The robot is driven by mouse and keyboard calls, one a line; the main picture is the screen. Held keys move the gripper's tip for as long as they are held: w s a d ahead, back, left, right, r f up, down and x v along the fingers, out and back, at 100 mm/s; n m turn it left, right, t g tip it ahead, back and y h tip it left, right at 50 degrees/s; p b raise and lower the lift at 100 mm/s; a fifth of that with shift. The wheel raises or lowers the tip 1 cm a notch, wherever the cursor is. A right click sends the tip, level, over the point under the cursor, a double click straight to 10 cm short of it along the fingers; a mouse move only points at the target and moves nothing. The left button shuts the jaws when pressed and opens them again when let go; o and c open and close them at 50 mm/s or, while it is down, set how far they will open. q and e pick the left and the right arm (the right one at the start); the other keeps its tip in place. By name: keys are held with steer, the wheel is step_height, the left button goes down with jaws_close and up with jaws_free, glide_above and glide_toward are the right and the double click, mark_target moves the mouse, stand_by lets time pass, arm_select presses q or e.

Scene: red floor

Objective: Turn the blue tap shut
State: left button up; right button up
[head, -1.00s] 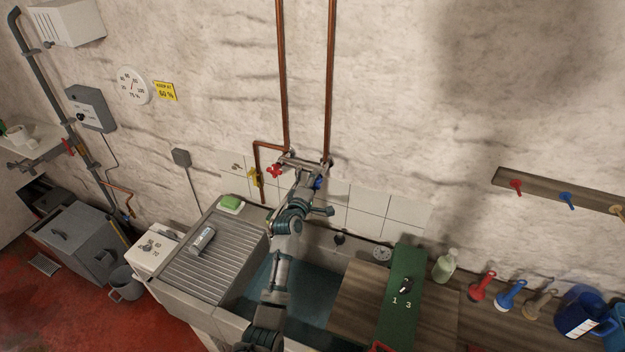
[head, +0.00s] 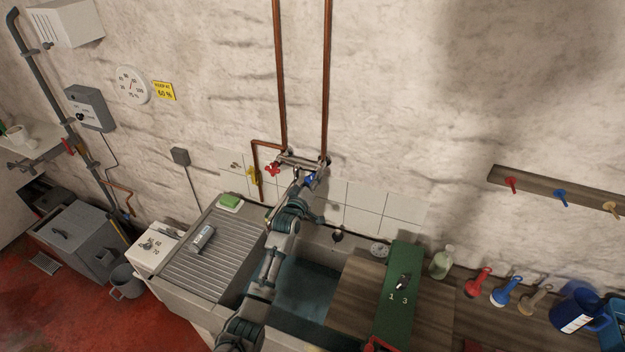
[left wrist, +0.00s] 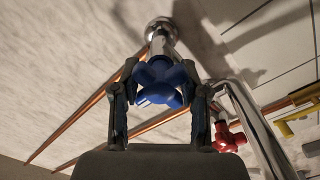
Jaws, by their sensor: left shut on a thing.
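The blue tap (head: 310,179) is on the right end of the chrome wall mixer (head: 300,162) above the sink. In the left wrist view the blue cross handle (left wrist: 160,84) fills the space between the two fingers of my left gripper (left wrist: 160,105). The gripper is shut on the handle. In the head view my left gripper (head: 304,184) reaches up to the mixer and partly hides the blue tap. The red tap (head: 273,170) is on the mixer's left end and also shows in the left wrist view (left wrist: 225,138). My right gripper is not in view.
A stone sink (head: 212,318) with water stands below, its ribbed drainer at left holding a grey cylinder (head: 203,238) and a green sponge (head: 230,201). A yellow valve (head: 253,176) is left of the red tap. A green board (head: 401,285) and a bottle (head: 441,262) are at right.

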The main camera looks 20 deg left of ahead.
arm_select(q)
steer(key=shift+d+f, duration=0.1)
steer(key=shift+f, duration=0.5)
steer(key=o, duration=1.2)
steer(key=shift+c, duration=0.2)
steer(key=shift+w+r, duration=0.1)
steer(key=shift+r, duration=0.1)
steer(key=s, duration=1.1)
steer(key=shift+s+d+f, duration=0.15)
steer(key=shift+s+d, duration=0.1)
steer(key=shift+s, duration=0.15)
